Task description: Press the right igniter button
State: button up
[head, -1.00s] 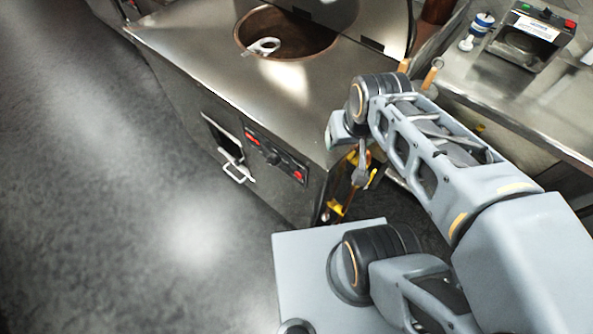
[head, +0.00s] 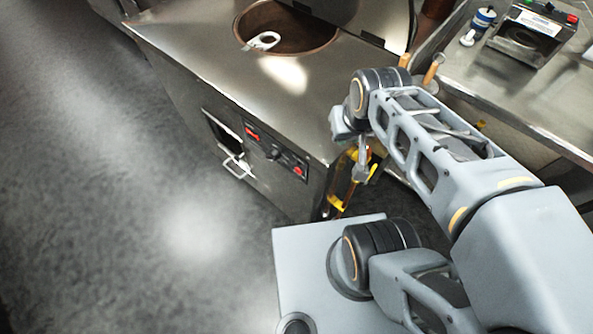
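The control panel (head: 264,158) is a dark strip on the front of the steel tandoor counter. Its right igniter button (head: 298,170) is red, at the panel's right end. A second red button (head: 252,134) is at the left end, with a dark knob (head: 275,153) between them. My gripper (head: 362,173) hangs below my wrist, past the counter's right front corner. It is right of the right button and apart from it. Its fingertips are small and blend with yellow parts behind, so I cannot tell if they are open or shut.
A round tandoor opening (head: 286,28) with a pale tool (head: 263,40) is in the counter top. A handled hatch (head: 236,163) is left of the panel. A bottle (head: 479,22) and a dark device (head: 531,33) stand on the right-hand counter. Floor in front is clear.

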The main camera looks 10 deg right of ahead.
grip_shut()
dwell(1.0)
